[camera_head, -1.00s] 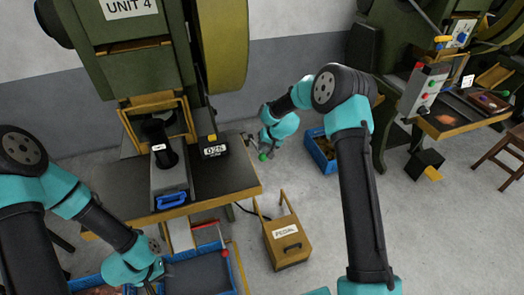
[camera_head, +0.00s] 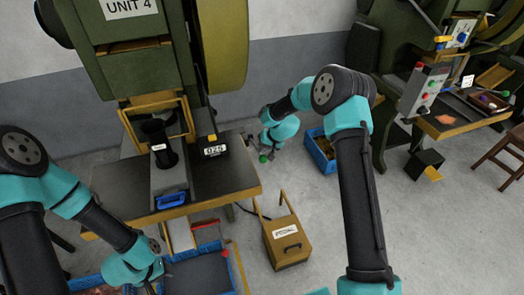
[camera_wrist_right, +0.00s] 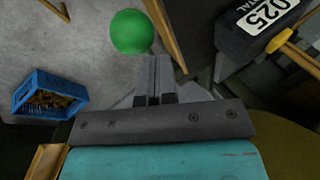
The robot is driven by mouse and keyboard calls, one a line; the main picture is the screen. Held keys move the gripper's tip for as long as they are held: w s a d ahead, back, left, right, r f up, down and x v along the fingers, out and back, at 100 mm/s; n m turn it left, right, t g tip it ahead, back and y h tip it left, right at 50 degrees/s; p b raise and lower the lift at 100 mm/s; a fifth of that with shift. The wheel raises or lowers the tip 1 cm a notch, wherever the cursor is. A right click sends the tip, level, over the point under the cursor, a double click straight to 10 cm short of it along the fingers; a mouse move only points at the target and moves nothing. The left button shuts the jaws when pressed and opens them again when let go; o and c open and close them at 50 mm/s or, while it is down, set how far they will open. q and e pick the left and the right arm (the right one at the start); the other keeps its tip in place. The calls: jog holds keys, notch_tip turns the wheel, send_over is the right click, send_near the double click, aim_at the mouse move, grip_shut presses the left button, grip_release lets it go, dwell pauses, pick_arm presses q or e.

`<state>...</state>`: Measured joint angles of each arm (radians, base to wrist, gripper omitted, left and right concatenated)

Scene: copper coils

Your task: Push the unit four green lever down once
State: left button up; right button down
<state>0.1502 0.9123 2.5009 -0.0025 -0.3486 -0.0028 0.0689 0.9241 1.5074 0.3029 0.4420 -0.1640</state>
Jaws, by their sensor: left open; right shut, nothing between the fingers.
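The green lever knob (camera_head: 263,158) shows just right of the UNIT 4 press table, below my right wrist. It also shows as a green ball (camera_wrist_right: 131,32) in the right wrist view, to the upper left of the fingertips. My right gripper (camera_head: 252,142) is shut and empty, close beside the knob; its closed fingers (camera_wrist_right: 154,75) point toward the knob's side. I cannot tell whether they touch the lever. The lever's rod is mostly hidden. My left gripper (camera_head: 160,277) is open at the lower left, above the blue bins, partly hidden by its own wrist.
The UNIT 4 press (camera_head: 140,55) stands behind its table (camera_head: 225,175). A black counter box marked 025 (camera_head: 214,148) sits near the lever. A wooden pedal box (camera_head: 288,243) is on the floor. A blue bin (camera_head: 322,160) stands right of my right wrist.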

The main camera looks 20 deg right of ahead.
jog(key=shift+s+f, duration=0.25)
jog(key=shift+f, duration=0.35)
jog(key=shift+s+f, duration=0.2)
jog(key=shift+f, duration=0.35)
dwell(1.4)
jog(key=shift+r, duration=0.1)
dwell(0.4)
jog(key=shift+w+r, duration=0.35)
jog(key=shift+r, duration=0.55)
jog(key=shift+w+r, duration=0.4)
jog(key=shift+r, duration=0.5)
jog(key=shift+w+r, duration=0.35)
jog(key=shift+r, duration=0.55)
jog(key=shift+r, duration=0.1)
jog(key=shift+w+r, duration=0.3)
jog(key=shift+r, duration=0.45)
jog(key=shift+w+r, duration=0.25)
jog(key=shift+r, duration=0.5)
jog(key=shift+w+r, duration=0.3)
jog(key=shift+r, duration=0.45)
jog(key=shift+a, duration=0.1)
